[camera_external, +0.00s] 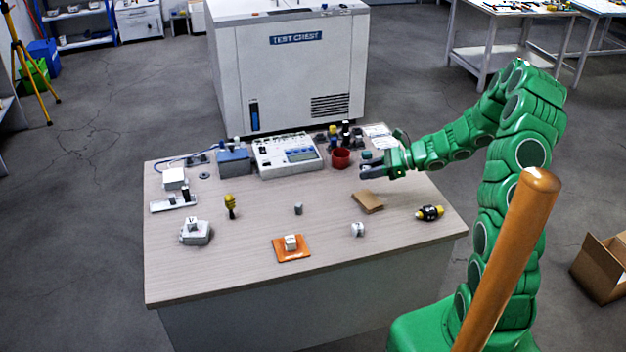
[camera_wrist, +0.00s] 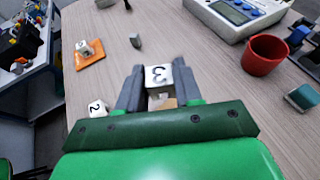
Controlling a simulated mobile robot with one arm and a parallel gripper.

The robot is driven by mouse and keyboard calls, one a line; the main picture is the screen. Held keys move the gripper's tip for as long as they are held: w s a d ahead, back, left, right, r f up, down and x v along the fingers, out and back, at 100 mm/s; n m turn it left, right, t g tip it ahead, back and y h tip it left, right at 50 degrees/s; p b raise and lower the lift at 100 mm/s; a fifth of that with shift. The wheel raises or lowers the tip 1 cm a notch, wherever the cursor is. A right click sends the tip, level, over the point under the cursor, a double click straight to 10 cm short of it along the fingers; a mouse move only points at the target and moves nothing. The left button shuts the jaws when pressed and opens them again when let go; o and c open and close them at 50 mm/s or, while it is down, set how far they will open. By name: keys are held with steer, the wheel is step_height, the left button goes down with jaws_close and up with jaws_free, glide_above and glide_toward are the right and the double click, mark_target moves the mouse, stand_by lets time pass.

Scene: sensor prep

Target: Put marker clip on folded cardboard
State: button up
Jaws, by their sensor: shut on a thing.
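The marker clip, seen as a small white block with a black 3 (camera_wrist: 159,75), is between the two grey fingers of my gripper (camera_wrist: 158,88) in the wrist view. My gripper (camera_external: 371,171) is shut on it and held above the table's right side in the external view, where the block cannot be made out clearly. The folded cardboard (camera_external: 367,202), a flat brown piece, lies on the table just below my gripper in that picture. In the wrist view only a small tan part of it (camera_wrist: 166,103) shows behind the block, between the fingers.
A white block marked 2 (camera_external: 357,230) and a black-yellow piece (camera_external: 429,213) lie near the cardboard. A red cup (camera_external: 340,158) and a teal-topped piece (camera_external: 367,155) stand behind. An orange mat (camera_external: 280,254) bears another white block. The table between these is mostly clear.

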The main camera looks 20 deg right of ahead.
mark_target(370, 199)
steer(key=shift+s+d+f, duration=0.1)
steer(key=shift+d+f, duration=0.05)
steer(key=shift+f, duration=1.2)
steer(key=shift+s+d+f, duration=0.1)
steer(key=shift+d+f, duration=0.05)
steer(key=shift+f, duration=1.25)
steer(key=shift+s+d+f, duration=0.1)
steer(key=shift+d+f, duration=0.05)
steer(key=shift+f, duration=1.2)
steer(key=shift+f, duration=0.1)
steer(key=o, duration=1)
